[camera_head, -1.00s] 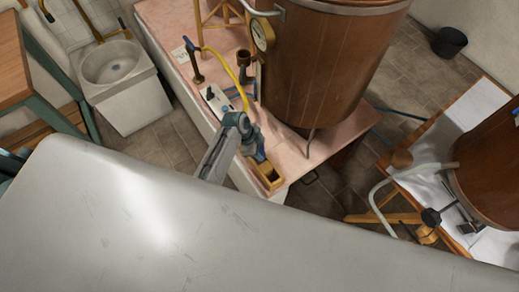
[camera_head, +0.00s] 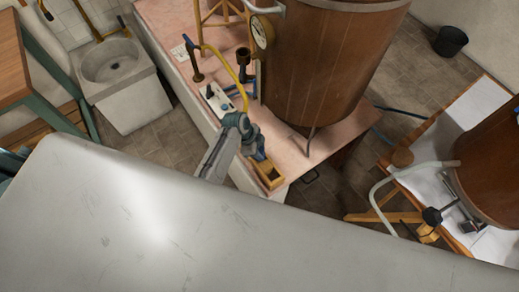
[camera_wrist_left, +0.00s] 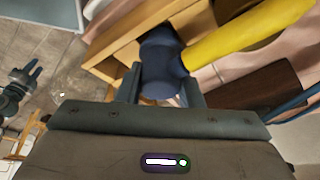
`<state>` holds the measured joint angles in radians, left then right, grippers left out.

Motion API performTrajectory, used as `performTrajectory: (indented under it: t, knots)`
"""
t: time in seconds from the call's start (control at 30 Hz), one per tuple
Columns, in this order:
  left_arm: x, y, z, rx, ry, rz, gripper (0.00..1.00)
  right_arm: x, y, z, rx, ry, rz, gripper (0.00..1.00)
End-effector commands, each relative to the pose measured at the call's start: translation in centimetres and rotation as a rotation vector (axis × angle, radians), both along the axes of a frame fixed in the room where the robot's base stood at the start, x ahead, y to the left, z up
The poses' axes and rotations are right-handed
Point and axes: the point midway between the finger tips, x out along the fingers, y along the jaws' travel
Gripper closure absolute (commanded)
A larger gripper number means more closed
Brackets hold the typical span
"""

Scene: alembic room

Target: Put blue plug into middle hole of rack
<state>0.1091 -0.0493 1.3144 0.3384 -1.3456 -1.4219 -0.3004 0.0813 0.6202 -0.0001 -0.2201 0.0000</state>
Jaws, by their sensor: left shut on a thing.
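The rack is a wooden block with openings (camera_head: 271,182) on the near end of the pink bench top. In the left wrist view the rack (camera_wrist_left: 112,42) lies just beyond my fingers. My left gripper (camera_head: 259,154) is over the rack's far-left part. In the left wrist view my left gripper (camera_wrist_left: 160,92) is shut on the dark blue plug (camera_wrist_left: 160,62). A thick yellow hose (camera_wrist_left: 245,35) meets the plug there. The plug overlaps the rack in this view; I cannot tell whether it is inside a hole. The middle hole is not clearly visible.
A large wooden vat (camera_head: 318,65) stands close to the right of my left gripper. A white panel with knobs (camera_head: 216,101) and a dark upright fitting (camera_head: 195,65) are behind it. A second bench (camera_head: 480,105) is at the right. A pale curved surface fills the foreground.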

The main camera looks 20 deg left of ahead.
Motion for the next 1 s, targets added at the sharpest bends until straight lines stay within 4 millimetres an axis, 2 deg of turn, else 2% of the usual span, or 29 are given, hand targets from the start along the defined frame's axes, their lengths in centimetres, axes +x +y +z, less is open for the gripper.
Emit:
performTrajectory:
  t: [1.0]
  knots:
    - [0.00,0.00,-0.68,0.000,0.000,0.000,0.94,0.02,0.25,-0.18,0.003,0.000,-0.001,0.64]
